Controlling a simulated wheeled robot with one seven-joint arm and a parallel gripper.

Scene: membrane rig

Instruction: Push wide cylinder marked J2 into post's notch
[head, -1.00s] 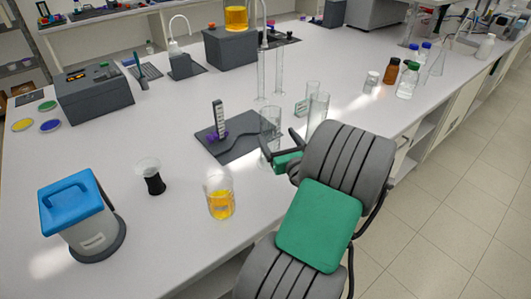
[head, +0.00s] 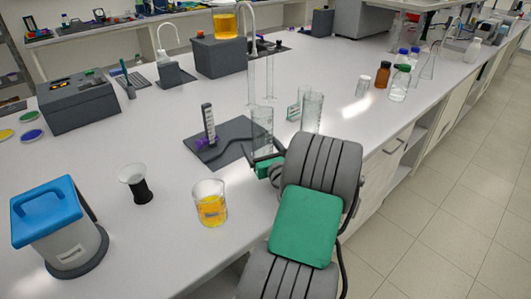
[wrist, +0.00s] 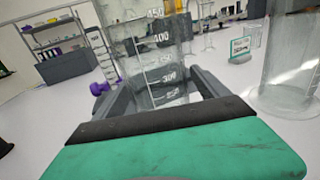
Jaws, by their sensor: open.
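A wide clear glass graduated cylinder (head: 262,122) stands upright at the right end of a dark grey mat (head: 235,130). In the wrist view the cylinder (wrist: 155,60) fills the space between my fingers, with white scale numbers; no J2 mark is legible. My gripper (head: 264,152) is open around its lower part; I cannot tell whether the fingers touch it. The scaled post (head: 208,122) stands on the mat to the left, with a purple piece (head: 207,143) at its foot. The notch is too small to make out.
Another wide glass cylinder (head: 312,112) stands to the right, near a small sign (head: 294,110). Tall thin cylinders (head: 269,75) stand behind. The mat between cylinder and post looks clear.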

